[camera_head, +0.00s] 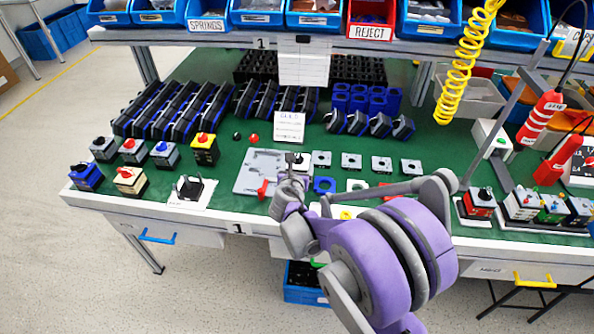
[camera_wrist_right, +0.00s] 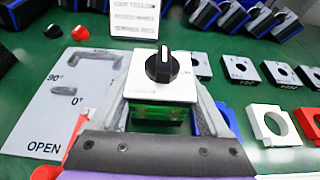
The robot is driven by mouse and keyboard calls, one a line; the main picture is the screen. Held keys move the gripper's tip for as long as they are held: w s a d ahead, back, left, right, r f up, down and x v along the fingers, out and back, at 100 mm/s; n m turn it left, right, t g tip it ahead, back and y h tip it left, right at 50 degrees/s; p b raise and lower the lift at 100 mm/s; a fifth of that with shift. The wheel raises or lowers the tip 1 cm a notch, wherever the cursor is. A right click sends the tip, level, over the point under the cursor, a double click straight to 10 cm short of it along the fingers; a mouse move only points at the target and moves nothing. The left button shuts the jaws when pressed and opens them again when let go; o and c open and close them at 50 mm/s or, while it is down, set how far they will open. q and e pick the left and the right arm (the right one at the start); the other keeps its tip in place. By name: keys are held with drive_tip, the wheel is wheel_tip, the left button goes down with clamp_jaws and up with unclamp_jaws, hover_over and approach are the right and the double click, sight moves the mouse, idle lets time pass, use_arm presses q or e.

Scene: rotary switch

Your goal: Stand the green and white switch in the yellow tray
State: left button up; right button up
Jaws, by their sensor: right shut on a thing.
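The green and white switch (camera_wrist_right: 158,84) shows in the right wrist view, with a white top plate, a black knob and a green body. It is upright between the fingers of my right gripper (camera_wrist_right: 162,112), which is shut on it. In the head view the switch (camera_head: 301,159) is small and partly hidden by my right gripper (camera_head: 293,178), over the front middle of the green bench. I cannot make out a yellow tray in either view. My left gripper is not in view.
A grey plate marked OPEN (camera_wrist_right: 58,110) lies left of the gripper. White square plates (camera_head: 351,161) and coloured rings (camera_head: 324,185) lie to the right. Assembled switches stand at the left (camera_head: 205,148) and right (camera_head: 478,203). A yellow coiled hose (camera_head: 462,65) hangs above.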

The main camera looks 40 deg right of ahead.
drive_tip(key=shift+f, duration=0.65)
drive_tip(key=shift+f, duration=0.15)
drive_tip(key=o, duration=1.4)
drive_tip(key=shift+o, duration=0.2)
